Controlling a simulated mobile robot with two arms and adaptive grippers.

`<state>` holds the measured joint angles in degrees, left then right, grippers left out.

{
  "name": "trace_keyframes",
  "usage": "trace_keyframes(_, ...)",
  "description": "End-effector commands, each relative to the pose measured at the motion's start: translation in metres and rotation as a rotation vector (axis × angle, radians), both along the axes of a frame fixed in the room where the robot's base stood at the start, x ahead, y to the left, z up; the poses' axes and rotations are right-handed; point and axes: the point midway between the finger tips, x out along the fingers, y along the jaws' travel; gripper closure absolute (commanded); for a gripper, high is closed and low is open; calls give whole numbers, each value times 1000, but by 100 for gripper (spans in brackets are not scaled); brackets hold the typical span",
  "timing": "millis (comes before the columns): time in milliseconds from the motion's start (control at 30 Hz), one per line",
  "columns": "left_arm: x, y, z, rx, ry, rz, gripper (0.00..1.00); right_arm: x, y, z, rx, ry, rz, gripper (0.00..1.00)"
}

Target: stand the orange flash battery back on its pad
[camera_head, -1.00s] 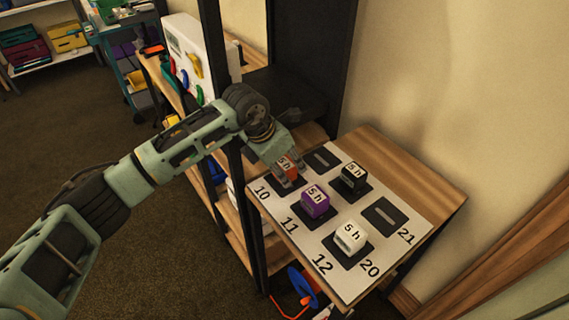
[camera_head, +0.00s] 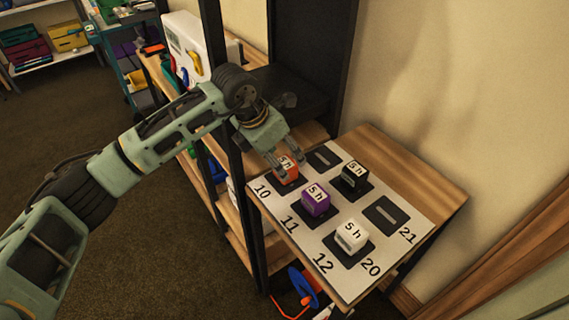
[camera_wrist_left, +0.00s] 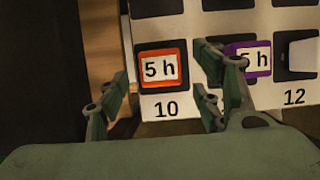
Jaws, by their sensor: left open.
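The orange flash battery (camera_head: 286,172), labelled "5 h", stands upright on the dark pad by number 10 on the white board (camera_head: 322,268). In the left wrist view the orange battery (camera_wrist_left: 162,68) sits on its black pad (camera_wrist_left: 164,90) above the printed 10, between my open fingers and beyond their tips. My left gripper (camera_head: 287,163) is open, just above and behind the battery. It also shows in the left wrist view (camera_wrist_left: 160,92), with nothing held between its fingers. My right gripper is not in view.
A purple battery (camera_head: 315,201), a black one (camera_head: 354,175) and a white one (camera_head: 351,235) stand on nearby pads. Two pads, one at the back (camera_head: 323,159) and one near 21 (camera_head: 385,213), are empty. A black rack post (camera_head: 240,170) stands close to my left arm.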

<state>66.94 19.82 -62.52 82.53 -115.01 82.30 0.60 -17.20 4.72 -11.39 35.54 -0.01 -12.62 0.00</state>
Motion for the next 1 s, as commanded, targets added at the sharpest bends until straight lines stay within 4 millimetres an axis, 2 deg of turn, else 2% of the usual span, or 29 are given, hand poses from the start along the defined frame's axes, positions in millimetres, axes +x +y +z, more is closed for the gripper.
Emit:
trace_keyframes(200, -10, 15, 43, 0, -5, 0, 40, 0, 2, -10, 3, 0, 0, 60)
trace_keyframes(400, -16, 23, 66, -1, -2, 0, 40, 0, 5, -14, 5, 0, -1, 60)
trace_keyframes(567, -18, 24, 73, 1, -1, 0, 40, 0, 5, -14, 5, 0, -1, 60)
trace_keyframes(1000, -18, 24, 72, 0, 0, 0, 40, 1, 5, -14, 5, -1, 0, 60)
